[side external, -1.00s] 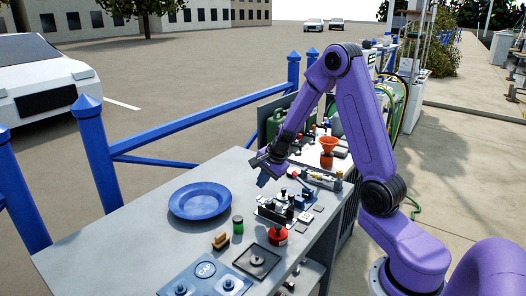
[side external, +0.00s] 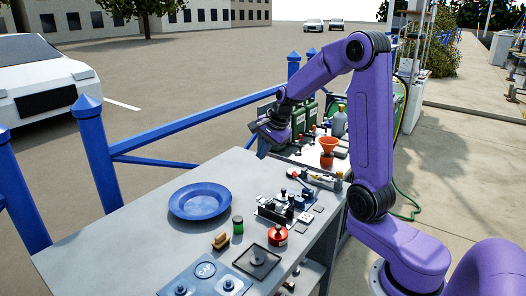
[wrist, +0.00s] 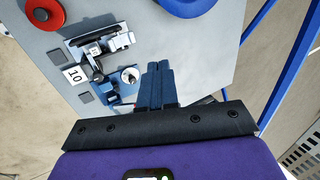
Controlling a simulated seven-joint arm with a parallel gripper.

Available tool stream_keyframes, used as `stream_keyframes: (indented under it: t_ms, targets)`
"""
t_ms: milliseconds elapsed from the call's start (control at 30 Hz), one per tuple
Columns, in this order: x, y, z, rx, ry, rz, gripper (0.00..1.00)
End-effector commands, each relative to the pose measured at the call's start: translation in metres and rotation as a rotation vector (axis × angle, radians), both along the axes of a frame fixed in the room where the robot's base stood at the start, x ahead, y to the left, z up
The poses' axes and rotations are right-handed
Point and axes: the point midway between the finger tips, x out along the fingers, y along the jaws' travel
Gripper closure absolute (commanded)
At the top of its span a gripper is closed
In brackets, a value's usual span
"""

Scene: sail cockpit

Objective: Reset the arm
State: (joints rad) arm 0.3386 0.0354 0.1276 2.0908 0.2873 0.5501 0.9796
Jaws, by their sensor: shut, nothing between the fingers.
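My gripper (side external: 263,151) hangs above the far part of the grey table (side external: 130,240) in the side external view, clear of the objects there. In the wrist view my gripper's blue fingers (wrist: 158,72) are together with nothing between them. A small mechanism with black and white parts (side external: 285,208) stands on the table below and in front of the gripper. It also shows in the wrist view (wrist: 100,43), left of the fingers, with a tag marked 10 (wrist: 75,75).
A blue plate (side external: 200,201), a green jar (side external: 238,225), a brush (side external: 221,240) and a red round item (side external: 277,236) are on the table. An orange funnel (side external: 328,146) and green cans (side external: 308,108) stand behind. A blue railing (side external: 200,126) runs along the far side.

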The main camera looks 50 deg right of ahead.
Motion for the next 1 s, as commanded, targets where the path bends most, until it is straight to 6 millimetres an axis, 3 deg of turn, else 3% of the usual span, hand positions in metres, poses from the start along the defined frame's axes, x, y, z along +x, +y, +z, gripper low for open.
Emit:
stream_keyframes:
  t_ms: [300, 433, 667, 1000]
  targets:
    - [0.0, 0.001, 0.0, 0.0, 0.0, 0.005, 1.0]
    - [-0.001, 0.015, 0.0, -0.013, 0.009, 0.078, 1.0]
    - [-0.019, 0.077, 0.001, -0.071, 0.048, 0.419, 1.0]
    - [-0.078, 0.158, -0.001, -0.18, 0.093, 0.989, 1.0]
